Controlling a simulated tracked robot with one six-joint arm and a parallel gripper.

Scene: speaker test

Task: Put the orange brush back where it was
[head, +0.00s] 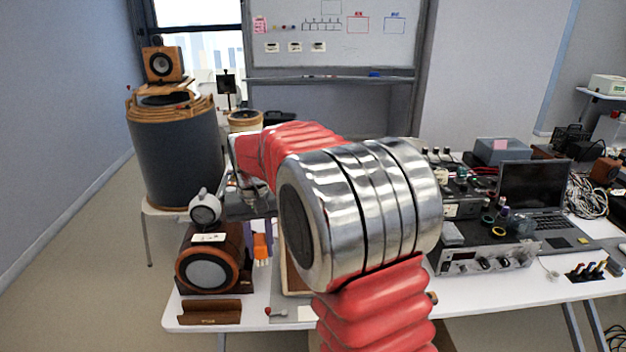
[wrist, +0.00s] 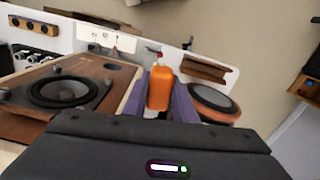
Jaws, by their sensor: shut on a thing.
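The orange brush (head: 261,245) hangs upright in the head view, with its paler bristle end down. My gripper (head: 259,240) is shut on it, with purple fingers on both sides. The brush (wrist: 160,89) also shows between the fingertips (wrist: 160,97) in the wrist view. It is just right of the round wooden speaker (head: 207,274) in the head view. I cannot tell whether the brush touches the table. My arm hides part of the table behind and right of the brush.
A brown wooden trough (head: 209,312) lies at the white table's (head: 255,318) front left edge. A flat wooden speaker box (wrist: 110,72) lies left of the gripper in the wrist view. A laptop (head: 535,195) and electronics fill the right side of the table.

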